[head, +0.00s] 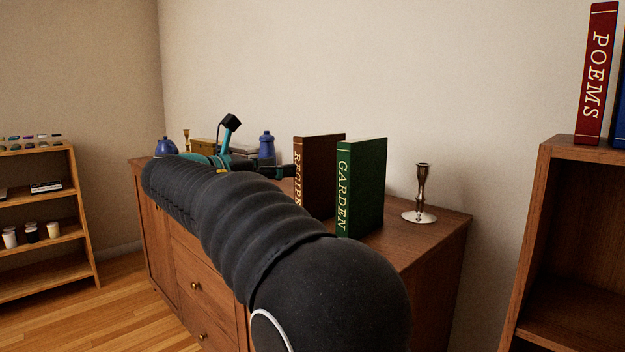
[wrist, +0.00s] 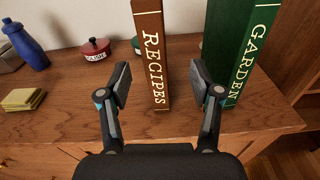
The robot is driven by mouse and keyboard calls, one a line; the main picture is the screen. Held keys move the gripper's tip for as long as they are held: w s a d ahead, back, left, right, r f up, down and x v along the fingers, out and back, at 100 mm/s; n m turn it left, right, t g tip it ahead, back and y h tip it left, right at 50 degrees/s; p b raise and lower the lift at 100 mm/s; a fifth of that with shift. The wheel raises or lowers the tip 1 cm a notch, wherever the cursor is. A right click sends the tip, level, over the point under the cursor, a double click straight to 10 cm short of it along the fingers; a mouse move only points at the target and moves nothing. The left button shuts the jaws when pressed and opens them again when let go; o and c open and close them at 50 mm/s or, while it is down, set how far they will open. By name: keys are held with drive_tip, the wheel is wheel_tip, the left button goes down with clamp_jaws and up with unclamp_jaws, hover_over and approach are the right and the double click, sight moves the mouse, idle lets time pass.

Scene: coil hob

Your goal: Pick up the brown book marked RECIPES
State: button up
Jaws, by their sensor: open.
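The brown book marked RECIPES (head: 320,170) stands upright on the wooden cabinet, left of a green book marked GARDEN (head: 363,185). In the wrist view the brown book (wrist: 150,40) shows its spine toward me, with a gap between it and the green book (wrist: 243,45). My gripper (wrist: 160,84) is open and empty. In that view one finger shows on each side of the brown spine, the right one by the green book's left edge. I cannot tell how far the fingertips reach along the covers. In the head view my arm hides part of the brown book's lower spine.
The wooden cabinet top (head: 440,222) also bears a metal candlestick (head: 422,195) on the right. The wrist view shows a red lidded pot (wrist: 95,50), a blue bottle (wrist: 25,45) and a yellow stack (wrist: 22,98) at left. A red POEMS book (head: 597,75) stands on a right-hand shelf.

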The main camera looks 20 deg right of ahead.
sight(319, 155)
drive_tip(key=shift+h, duration=0.4)
drive_tip(key=x, duration=0.5)
drive_tip(key=w+r+x, duration=0.1)
drive_tip(key=x, duration=0.2)
drive_tip(key=shift+w, duration=0.1)
drive_tip(key=shift+f+x, duration=0.2)
drive_tip(key=shift+x, duration=2.35)
clamp_jaws()
